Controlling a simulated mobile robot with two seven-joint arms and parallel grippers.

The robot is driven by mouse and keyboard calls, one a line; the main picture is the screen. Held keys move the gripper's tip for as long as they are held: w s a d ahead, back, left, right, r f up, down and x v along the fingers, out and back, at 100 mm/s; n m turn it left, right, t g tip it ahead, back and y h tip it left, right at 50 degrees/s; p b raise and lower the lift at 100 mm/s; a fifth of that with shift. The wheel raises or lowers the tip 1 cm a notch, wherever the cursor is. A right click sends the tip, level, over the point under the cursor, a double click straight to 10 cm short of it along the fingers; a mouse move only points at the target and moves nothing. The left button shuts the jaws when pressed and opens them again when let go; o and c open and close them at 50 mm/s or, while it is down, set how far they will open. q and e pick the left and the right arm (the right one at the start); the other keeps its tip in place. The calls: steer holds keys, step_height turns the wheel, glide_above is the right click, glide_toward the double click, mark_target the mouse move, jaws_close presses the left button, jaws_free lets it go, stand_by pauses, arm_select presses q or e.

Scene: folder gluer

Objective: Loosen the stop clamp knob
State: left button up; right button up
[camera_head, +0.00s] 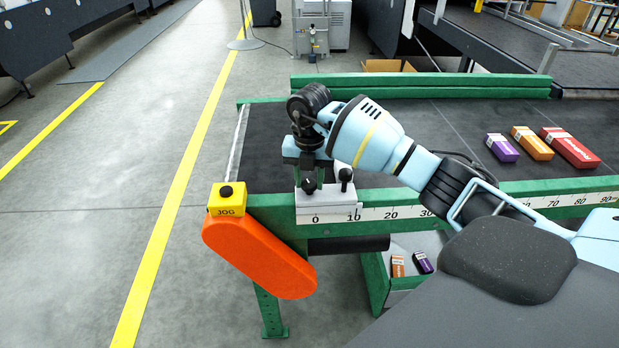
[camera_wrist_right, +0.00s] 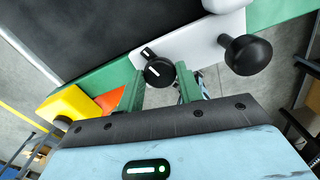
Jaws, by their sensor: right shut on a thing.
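The stop clamp knob (camera_wrist_right: 158,72) is a small round black knob with a white line across its face. It sits on a pale clamp plate (camera_wrist_right: 188,47) on the green rail. In the head view the knob (camera_head: 309,187) shows just below my right gripper (camera_head: 309,172). In the wrist view the two green fingers of my right gripper (camera_wrist_right: 160,88) stand on either side of the knob, shut on it. A black ball-ended handle (camera_wrist_right: 247,54) sticks out beside the knob, and it also shows in the head view (camera_head: 346,175). My left gripper is not in view.
A scale (camera_head: 390,212) runs along the green conveyor rail. A yellow JOG box (camera_head: 227,198) and an orange guard (camera_head: 258,257) are at the rail's left end. Purple (camera_head: 502,147), orange (camera_head: 532,142) and red (camera_head: 569,147) cartons lie on the dark belt, whose middle is clear.

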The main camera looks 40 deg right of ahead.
steer(key=n, duration=0.3)
steer(key=shift+r, duration=0.1)
steer(key=shift+n, duration=0.9)
steer(key=n, duration=0.3)
steer(key=shift+n+p, duration=0.3)
steer(key=n, duration=0.4)
steer(key=shift+n, duration=0.3)
steer(key=n+b, duration=0.1)
steer(key=n, duration=0.5)
steer(key=shift+f, duration=0.2)
steer(key=n, duration=0.3)
steer(key=shift+n, duration=0.4)
steer(key=shift+n+b, duration=0.4)
steer(key=shift+n, duration=1.2)
